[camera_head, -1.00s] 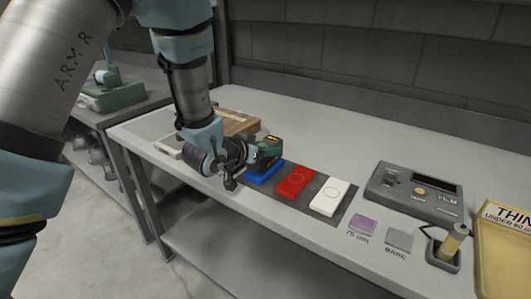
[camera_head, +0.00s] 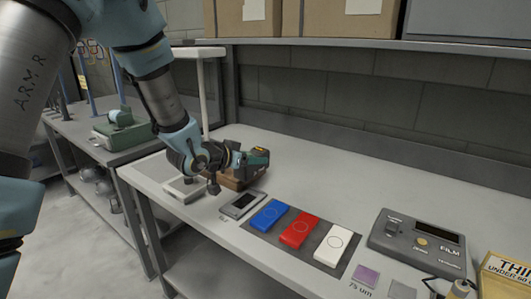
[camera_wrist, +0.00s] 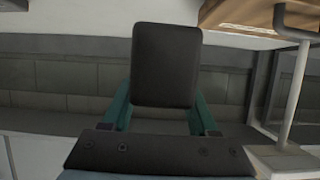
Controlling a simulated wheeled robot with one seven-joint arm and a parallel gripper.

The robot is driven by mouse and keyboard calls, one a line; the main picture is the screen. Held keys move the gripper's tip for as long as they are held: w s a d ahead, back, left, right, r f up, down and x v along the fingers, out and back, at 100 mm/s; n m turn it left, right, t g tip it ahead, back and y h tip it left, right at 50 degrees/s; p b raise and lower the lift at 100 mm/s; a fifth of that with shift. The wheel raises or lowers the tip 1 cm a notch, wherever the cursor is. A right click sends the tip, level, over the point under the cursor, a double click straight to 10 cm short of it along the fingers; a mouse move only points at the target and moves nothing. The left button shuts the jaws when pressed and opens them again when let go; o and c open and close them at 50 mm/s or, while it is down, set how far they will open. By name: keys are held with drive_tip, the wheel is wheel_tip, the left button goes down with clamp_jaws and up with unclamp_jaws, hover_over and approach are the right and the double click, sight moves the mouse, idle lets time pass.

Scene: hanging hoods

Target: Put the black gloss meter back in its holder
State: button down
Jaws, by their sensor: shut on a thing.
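The black gloss meter (camera_wrist: 166,66) is a dark, rounded block between the two teal fingers of my gripper (camera_wrist: 160,112) in the wrist view. My gripper is shut on it. In the head view my gripper (camera_head: 256,158) is above the bench, over a brown wooden block (camera_head: 232,181). The gloss meter is mostly hidden there by the gripper. The wooden block is partly covered by my wrist, and I cannot tell whether it is the holder.
Blue (camera_head: 269,215), red (camera_head: 299,230) and white (camera_head: 333,247) panels lie on a dark mat. A film tester (camera_head: 418,242) stands right. A white post (camera_head: 203,95) rises behind my wrist. The bench's back middle is clear.

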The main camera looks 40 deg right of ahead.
drive_tip(key=w+f+b, duration=0.1)
drive_tip(key=f+b, duration=0.1)
drive_tip(key=f, duration=0.1)
drive_tip(key=w+f+b, duration=0.1)
drive_tip(key=f+b, duration=0.1)
drive_tip(key=f, duration=0.1)
drive_tip(key=w+a+f+b, duration=0.1)
drive_tip(key=f+b, duration=0.1)
drive_tip(key=f, duration=0.2)
drive_tip(key=shift+w+f, duration=0.1)
drive_tip(key=shift+w, duration=0.1)
idle(0.4)
drive_tip(key=shift+a+f+b, duration=0.1)
drive_tip(key=shift+f+b, duration=0.45)
drive_tip(key=shift+b, duration=0.05)
idle(0.7)
drive_tip(key=shift+c, duration=0.4)
unclamp_jaws()
drive_tip(key=shift+f, duration=0.1)
drive_tip(key=shift+a, duration=0.1)
drive_tip(key=b+v, duration=0.2)
drive_tip(key=v, duration=0.8)
drive_tip(key=shift+a+r, duration=0.2)
drive_tip(key=shift+a, duration=0.1)
